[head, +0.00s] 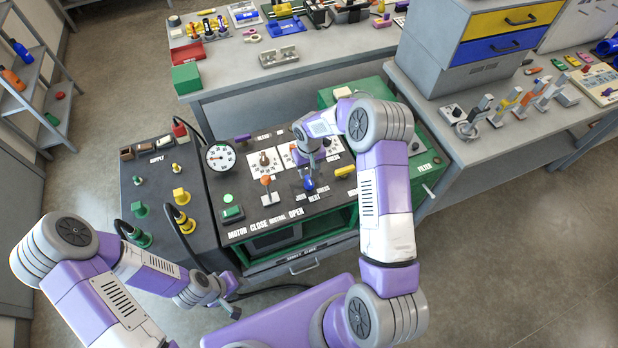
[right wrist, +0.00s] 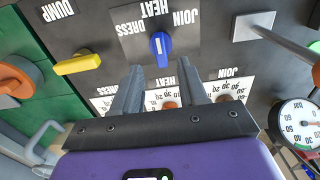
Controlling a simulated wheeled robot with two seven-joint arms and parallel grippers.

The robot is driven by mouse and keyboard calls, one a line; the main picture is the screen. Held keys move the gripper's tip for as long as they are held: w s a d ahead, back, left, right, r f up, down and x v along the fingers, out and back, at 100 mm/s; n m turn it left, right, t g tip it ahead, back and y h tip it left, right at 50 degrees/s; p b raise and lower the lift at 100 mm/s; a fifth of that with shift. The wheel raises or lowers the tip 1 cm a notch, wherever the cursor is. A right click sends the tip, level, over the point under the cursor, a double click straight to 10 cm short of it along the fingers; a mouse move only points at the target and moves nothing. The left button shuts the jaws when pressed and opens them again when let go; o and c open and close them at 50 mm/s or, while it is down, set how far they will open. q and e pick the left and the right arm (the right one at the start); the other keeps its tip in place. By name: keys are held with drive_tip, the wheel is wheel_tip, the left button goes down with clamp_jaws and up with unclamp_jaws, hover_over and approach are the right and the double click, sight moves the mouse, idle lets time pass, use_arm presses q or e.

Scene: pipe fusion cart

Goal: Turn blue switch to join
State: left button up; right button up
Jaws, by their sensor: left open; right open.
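My left gripper (head: 226,299) is open and empty, low in front of the cart.
A yellow switch (right wrist: 77,64) marked DUMP and an orange knob (right wrist: 14,80) are beside the blue switch. A lever with an orange knob (head: 266,181) and a round gauge (head: 220,157) stand to its left. Dials lie behind it. Floor at right is clear.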

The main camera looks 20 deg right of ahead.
sight(309, 180)
wheel_tip(309, 180, down, 6)
drive_tip(key=shift+r, duration=0.1)
clamp_jaws()
idle(0.4)
